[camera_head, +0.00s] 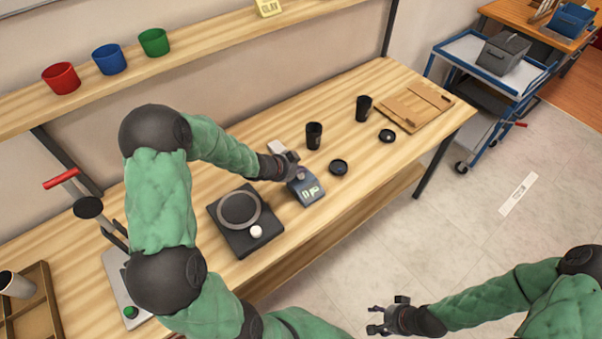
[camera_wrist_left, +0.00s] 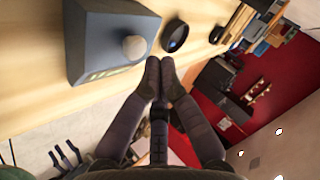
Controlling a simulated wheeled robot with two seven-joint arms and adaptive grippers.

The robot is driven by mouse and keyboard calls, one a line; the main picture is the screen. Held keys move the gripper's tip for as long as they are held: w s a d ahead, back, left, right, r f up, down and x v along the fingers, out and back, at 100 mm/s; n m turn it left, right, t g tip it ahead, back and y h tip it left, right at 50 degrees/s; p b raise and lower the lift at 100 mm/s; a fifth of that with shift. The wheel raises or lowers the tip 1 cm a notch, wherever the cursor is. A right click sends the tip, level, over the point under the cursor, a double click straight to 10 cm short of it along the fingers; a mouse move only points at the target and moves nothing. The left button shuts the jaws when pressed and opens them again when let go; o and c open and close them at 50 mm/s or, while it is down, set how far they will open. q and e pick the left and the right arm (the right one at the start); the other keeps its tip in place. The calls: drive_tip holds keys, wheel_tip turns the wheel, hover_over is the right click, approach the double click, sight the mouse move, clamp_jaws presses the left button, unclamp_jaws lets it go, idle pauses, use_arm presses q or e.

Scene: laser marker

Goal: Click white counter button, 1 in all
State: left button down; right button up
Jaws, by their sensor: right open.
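The counter (camera_head: 306,191) is a dark blue-grey box with a lit display, on the wooden table. It also shows large in the left wrist view (camera_wrist_left: 100,40). Its round white button (camera_wrist_left: 134,48) is on the face near my fingers. My left gripper (camera_head: 294,168) is over the back of the counter, and its fingertips look together and empty. In the left wrist view the fingertips (camera_wrist_left: 160,75) are close beside the button; I cannot tell whether they touch it. My right gripper (camera_head: 380,319) is open and empty, low in front of the table.
A dark scale-like device (camera_head: 246,238) with a round plate and white knob stands left of the counter. Black lids (camera_head: 338,167) and black cups (camera_head: 314,135) stand to its right. A wooden board (camera_head: 413,107) lies at the far right end. A shelf with coloured cups (camera_head: 109,59) runs behind.

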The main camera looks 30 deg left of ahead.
sight(300, 177)
use_arm(q)
wheel_tip(300, 177, up, 5)
drive_tip(key=p, duration=0.5)
idle(0.3)
idle(0.8)
